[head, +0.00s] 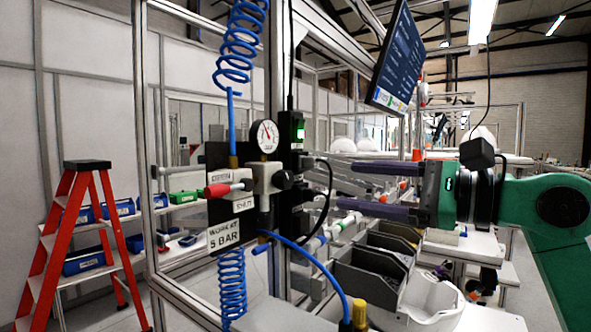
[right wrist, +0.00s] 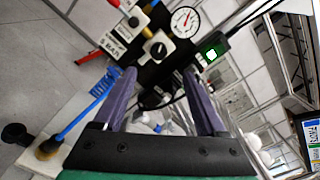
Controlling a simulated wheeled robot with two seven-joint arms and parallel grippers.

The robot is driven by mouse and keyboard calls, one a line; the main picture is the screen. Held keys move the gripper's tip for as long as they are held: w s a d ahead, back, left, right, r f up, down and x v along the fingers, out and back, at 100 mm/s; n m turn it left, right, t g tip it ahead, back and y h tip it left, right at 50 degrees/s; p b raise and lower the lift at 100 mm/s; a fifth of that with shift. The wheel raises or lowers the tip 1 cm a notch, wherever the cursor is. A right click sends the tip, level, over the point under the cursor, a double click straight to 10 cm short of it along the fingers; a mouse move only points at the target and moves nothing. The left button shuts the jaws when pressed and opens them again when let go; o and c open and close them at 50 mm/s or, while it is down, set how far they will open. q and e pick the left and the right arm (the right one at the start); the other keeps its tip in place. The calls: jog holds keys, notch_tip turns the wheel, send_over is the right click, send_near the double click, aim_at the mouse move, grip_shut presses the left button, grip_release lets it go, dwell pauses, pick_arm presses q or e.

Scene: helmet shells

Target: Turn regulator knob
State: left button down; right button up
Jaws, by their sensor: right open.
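The regulator knob (head: 284,180) is black and sits on the right side of a light grey regulator body (head: 262,178), below a round white pressure gauge (head: 265,136). In the right wrist view the knob (right wrist: 157,50) faces me, with the gauge (right wrist: 185,20) above and right of it. My right gripper (head: 346,187) points left at the regulator with its two purple fingers apart and empty. It is to the right of the knob at about its height, with a gap between. In the wrist view the knob lies just beyond the fingertips (right wrist: 160,76), roughly between them. My left gripper is out of view.
A red-handled valve (head: 217,190) and a sign reading "WORK AT 5 BAR" (head: 223,236) are left of the regulator. A blue hose (head: 318,262) curves below, and a black cable (head: 328,195) hangs between knob and fingers. Grey bins (head: 370,273) stand below my right gripper.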

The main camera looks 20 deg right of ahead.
jog(key=p, duration=0.2)
send_near(289, 179)
jog(key=x, duration=0.2)
jog(key=p+x, duration=0.2)
jog(key=x, duration=0.4)
jog(key=shift+a+p, duration=0.15)
jog(key=shift+p, duration=0.2)
jog(key=shift+s, duration=0.2)
jog(key=shift+w, duration=0.1)
grip_shut()
jog(key=shift+f+m, duration=0.1)
jog(key=shift+m, duration=0.2)
jog(key=m, duration=1.1)
jog(key=shift+w, duration=0.1)
jog(key=shift+m, duration=0.3)
